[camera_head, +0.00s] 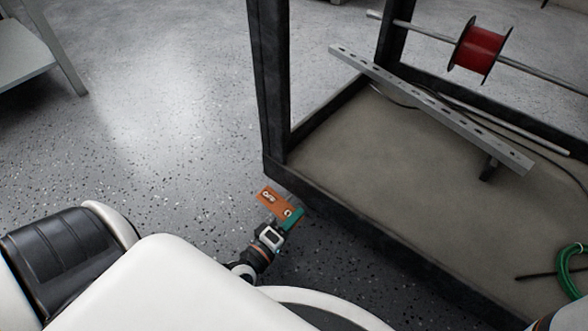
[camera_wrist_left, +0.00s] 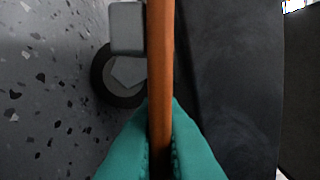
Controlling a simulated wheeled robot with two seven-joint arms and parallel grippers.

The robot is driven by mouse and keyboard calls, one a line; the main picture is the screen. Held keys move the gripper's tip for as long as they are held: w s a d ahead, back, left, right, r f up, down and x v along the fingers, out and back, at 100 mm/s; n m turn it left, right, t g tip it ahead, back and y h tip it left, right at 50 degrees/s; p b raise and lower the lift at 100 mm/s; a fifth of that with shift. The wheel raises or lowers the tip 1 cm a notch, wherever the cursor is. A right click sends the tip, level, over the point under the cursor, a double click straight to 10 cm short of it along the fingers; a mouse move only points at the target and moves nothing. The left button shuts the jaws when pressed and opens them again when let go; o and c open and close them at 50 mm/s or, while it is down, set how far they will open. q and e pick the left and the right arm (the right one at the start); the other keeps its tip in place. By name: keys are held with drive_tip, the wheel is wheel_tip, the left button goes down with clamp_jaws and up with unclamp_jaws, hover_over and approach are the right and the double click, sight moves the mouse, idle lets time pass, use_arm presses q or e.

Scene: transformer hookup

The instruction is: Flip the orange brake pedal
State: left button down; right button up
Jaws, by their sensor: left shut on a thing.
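The orange brake pedal (camera_head: 270,201) is a flat plate with pale markings, low beside the near left corner of the cart's base in the head view. My left gripper (camera_head: 291,218) has teal fingertips closed on the pedal. In the left wrist view the pedal (camera_wrist_left: 160,60) shows edge-on as an upright orange strip, and the teal fingers (camera_wrist_left: 160,135) press on it from both sides. A grey block and a dark round part (camera_wrist_left: 120,75) show behind the pedal. My right gripper is not in view.
The dark-framed cart (camera_head: 275,100) has a beige deck (camera_head: 400,200) with a slotted metal bar (camera_head: 430,108) above it. A red spool (camera_head: 476,49) sits on a rod, and a green cable (camera_head: 572,270) lies at right.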

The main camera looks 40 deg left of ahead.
use_arm(q)
drive_tip(key=shift+a+r+n+p, duration=0.1)
drive_tip(key=shift+r+n+p, duration=0.65)
drive_tip(key=shift+n+p, duration=0.35)
drive_tip(key=shift+a+r+n+p, duration=0.1)
drive_tip(key=shift+r+n+p, duration=0.2)
drive_tip(key=shift+n+p, duration=0.5)
drive_tip(key=shift+a+n, duration=0.1)
drive_tip(key=shift+n, duration=0.6)
drive_tip(key=c, duration=1.6)
unclamp_jaws()
drive_tip(key=shift+o, duration=0.2)
